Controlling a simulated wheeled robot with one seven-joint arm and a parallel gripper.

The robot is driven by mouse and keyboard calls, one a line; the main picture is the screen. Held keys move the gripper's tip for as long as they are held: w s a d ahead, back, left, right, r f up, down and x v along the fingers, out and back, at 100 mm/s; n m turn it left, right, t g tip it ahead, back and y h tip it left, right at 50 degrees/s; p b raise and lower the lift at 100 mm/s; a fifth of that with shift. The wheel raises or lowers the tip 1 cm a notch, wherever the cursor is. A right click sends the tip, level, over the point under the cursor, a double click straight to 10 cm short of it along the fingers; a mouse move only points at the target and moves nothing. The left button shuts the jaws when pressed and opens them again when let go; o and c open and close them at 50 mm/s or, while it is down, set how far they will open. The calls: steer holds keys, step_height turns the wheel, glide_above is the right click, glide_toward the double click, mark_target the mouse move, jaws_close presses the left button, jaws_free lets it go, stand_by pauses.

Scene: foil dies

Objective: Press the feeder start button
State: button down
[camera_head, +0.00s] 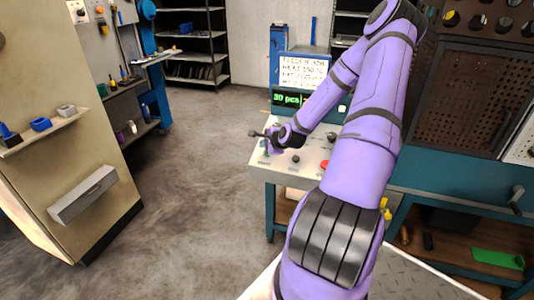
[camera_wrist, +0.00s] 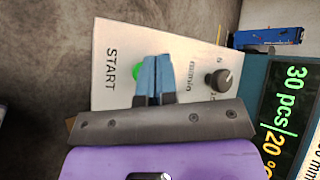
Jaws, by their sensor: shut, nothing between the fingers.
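The green start button (camera_wrist: 136,72) shows in the wrist view on a pale control panel (camera_wrist: 108,90), beside the printed word START. My gripper (camera_wrist: 155,61) has its blue fingers together, with nothing between them. The fingers cover the right part of the button in the wrist view. I cannot tell whether the fingertips touch the button or hover over it. In the head view my gripper (camera_head: 267,147) is over the left end of the panel top (camera_head: 310,175), and the button is not clear there.
A black knob (camera_wrist: 218,79) stands right of the fingers in the wrist view. A red button (camera_head: 327,164) is farther right on the panel. A green-lit display (camera_head: 288,99) reading 30 pcs stands behind the panel. Open floor (camera_head: 190,180) lies to the left.

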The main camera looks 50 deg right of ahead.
steer(key=shift+w+d+f, duration=0.1)
steer(key=shift+d+f, duration=0.15)
steer(key=shift+f, duration=0.6)
steer(key=shift+f, duration=0.15)
stand_by(1.4)
steer(key=shift+d+f, duration=0.1)
steer(key=shift+f, duration=0.15)
